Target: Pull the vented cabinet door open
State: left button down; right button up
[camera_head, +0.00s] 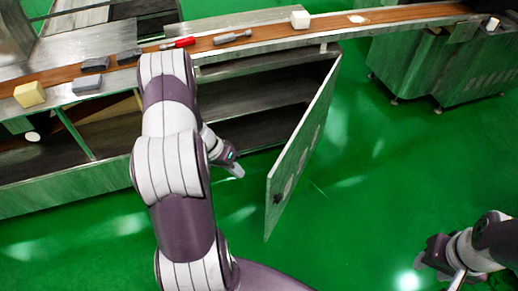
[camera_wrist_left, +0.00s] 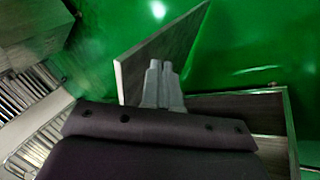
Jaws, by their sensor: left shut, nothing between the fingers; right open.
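The vented cabinet door (camera_head: 303,145) stands swung well out from the cabinet (camera_head: 262,105), hinged at its right side. Dark shelves show inside the opening. My left gripper (camera_head: 236,171) is shut and empty, in front of the opening and to the left of the door, apart from it in the head view. In the left wrist view the left gripper's fingers (camera_wrist_left: 161,84) are together, with the door panel (camera_wrist_left: 165,50) just beyond them; I cannot tell from that view whether they touch. My right gripper (camera_head: 440,262) is open and empty at the lower right, far from the door.
A brown conveyor belt (camera_head: 265,37) runs above the cabinet, carrying a red-handled tool (camera_head: 178,43), a grey tool (camera_head: 232,36), pale blocks and dark blocks. Another metal machine (camera_head: 445,70) stands at the upper right. The green floor right of the door is clear.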

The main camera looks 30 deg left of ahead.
pick_arm(q)
jog(key=w+d+f+m+t+p, duration=0.1)
jog(key=w+d+f+t+p, duration=0.1)
jog(key=w+d+f, duration=0.3)
notch_tip(320, 180, down, 2)
jog(key=shift+w+d+f+m, duration=0.1)
jog(key=shift+w+d+m, duration=0.05)
jog(key=shift+w+m, duration=0.35)
pick_arm(e)
notch_tip(320, 180, up, 4)
jog(key=shift+s+d+r, duration=0.1)
jog(key=shift+s+d, duration=0.05)
